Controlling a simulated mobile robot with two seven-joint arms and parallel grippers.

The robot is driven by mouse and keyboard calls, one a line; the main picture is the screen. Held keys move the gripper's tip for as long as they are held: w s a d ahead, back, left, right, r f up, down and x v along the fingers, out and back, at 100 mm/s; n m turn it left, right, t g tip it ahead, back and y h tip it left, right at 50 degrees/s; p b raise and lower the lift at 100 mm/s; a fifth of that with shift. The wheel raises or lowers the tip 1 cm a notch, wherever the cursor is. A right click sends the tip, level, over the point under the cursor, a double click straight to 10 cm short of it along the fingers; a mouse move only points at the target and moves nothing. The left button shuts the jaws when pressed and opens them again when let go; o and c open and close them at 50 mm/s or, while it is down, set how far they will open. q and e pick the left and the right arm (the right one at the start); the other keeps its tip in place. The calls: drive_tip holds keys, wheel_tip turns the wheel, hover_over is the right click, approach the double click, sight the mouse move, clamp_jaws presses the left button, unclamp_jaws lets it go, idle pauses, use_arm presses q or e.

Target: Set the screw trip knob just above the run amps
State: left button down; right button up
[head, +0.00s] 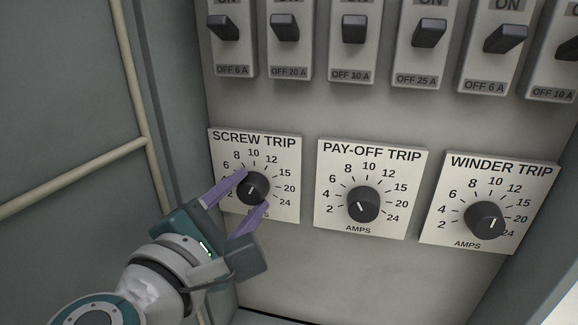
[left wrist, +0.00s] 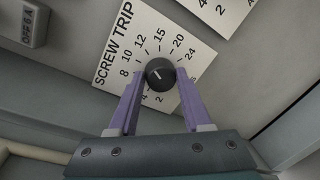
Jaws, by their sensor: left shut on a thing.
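The screw trip knob (head: 252,189) is a round black knob with a short white line, on a white plate (head: 288,205) marked SCREW TRIP, from 2 to 24 amps. The line looks slanted toward the low end of the scale, but I cannot read an exact value. My left gripper (head: 255,190) has its purple fingers on opposite sides of this knob, shut on it. The left wrist view shows the knob (left wrist: 160,74) between the fingertips of the left gripper (left wrist: 159,80). The fingers cover some lower scale marks. My right gripper is not in view. No run amps reading shows.
The pay-off trip knob (head: 362,204) and winder trip knob (head: 485,219) sit to the right on similar plates. A row of breaker switches (head: 354,30) runs above. A grey door (head: 60,95) with a cream rod (head: 75,177) stands left. The panel below the dials is bare.

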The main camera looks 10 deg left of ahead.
use_arm(q)
drive_tip(key=m+p, duration=0.1)
drive_tip(key=m, duration=0.2)
drive_tip(key=shift+y, duration=0.3)
drive_tip(key=shift+d+m+y+p, duration=0.1)
drive_tip(key=shift+m+y+p, duration=0.2)
drive_tip(key=shift+m+p, duration=0.75)
drive_tip(key=shift+m, duration=0.35)
drive_tip(key=shift+f, duration=0.1)
drive_tip(key=shift+c, duration=1.7)
unclamp_jaws()
